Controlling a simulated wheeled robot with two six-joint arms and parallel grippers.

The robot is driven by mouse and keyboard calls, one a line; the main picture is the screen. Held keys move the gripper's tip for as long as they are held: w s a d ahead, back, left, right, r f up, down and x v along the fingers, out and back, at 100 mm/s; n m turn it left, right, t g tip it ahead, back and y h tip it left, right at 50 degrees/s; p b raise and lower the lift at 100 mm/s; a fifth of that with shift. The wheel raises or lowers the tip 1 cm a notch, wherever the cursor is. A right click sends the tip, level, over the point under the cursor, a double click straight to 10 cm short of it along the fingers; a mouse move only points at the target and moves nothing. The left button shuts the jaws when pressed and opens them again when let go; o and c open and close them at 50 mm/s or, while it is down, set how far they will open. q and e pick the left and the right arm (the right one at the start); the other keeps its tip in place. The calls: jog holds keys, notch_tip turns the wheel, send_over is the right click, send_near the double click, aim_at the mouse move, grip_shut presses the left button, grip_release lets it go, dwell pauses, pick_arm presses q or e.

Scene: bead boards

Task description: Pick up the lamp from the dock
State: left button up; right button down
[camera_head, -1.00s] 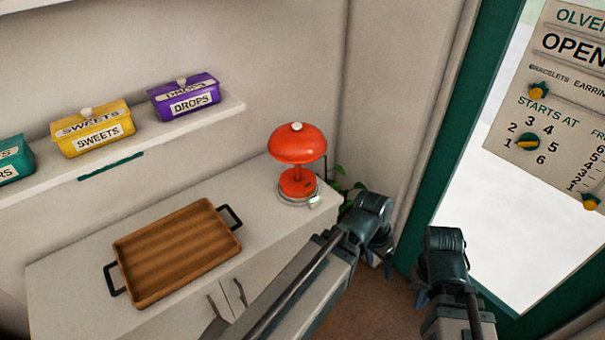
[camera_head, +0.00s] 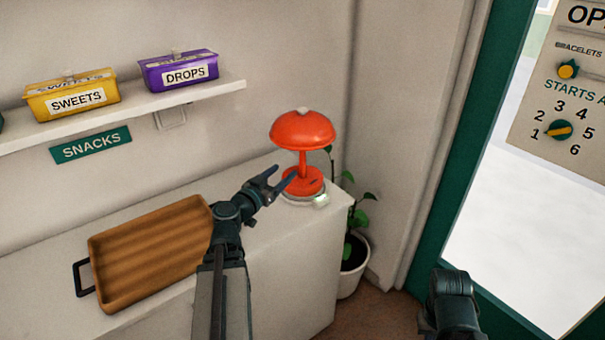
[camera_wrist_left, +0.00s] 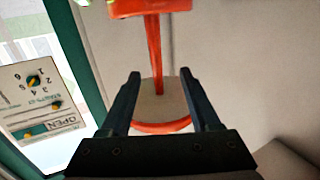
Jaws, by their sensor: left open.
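The lamp (camera_head: 302,132) has a red dome shade, a thin red stem and a red round base. It stands upright on the dock (camera_head: 291,199), a pale round plate with a small greenish light, at the right end of the counter. My left gripper (camera_head: 285,174) is open and empty, just left of the stem, below the shade. In the left wrist view, which is upside down, the stem (camera_wrist_left: 156,55) shows between the open fingers (camera_wrist_left: 159,76). The pale underside of the shade is at the bottom and the base at the top. My right gripper's fingers do not show.
A wooden tray (camera_head: 150,252) with dark handles lies on the counter (camera_head: 285,258), left of my left arm. A potted plant (camera_head: 352,265) stands by the counter's right end. A shelf (camera_head: 205,97) above holds yellow and purple boxes. A green-framed door is at right.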

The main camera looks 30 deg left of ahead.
pick_arm(q)
jog(key=w, duration=0.7)
jog(key=shift+w+f, duration=0.2)
jog(key=shift+w, duration=0.1)
jog(key=shift+w+d+f+b, duration=0.1)
jog(key=shift+w+b, duration=0.05)
jog(key=shift+w, duration=0.9)
jog(key=shift+w+d+f+b, duration=0.1)
jog(key=shift+w+d, duration=0.05)
jog(key=shift+w, duration=0.95)
jog(key=shift+w+d+f+b, duration=0.1)
jog(key=shift+w+b, duration=0.05)
jog(key=shift+w, duration=0.9)
jog(key=shift+s, duration=0.1)
grip_shut()
jog(key=shift+r, duration=0.1)
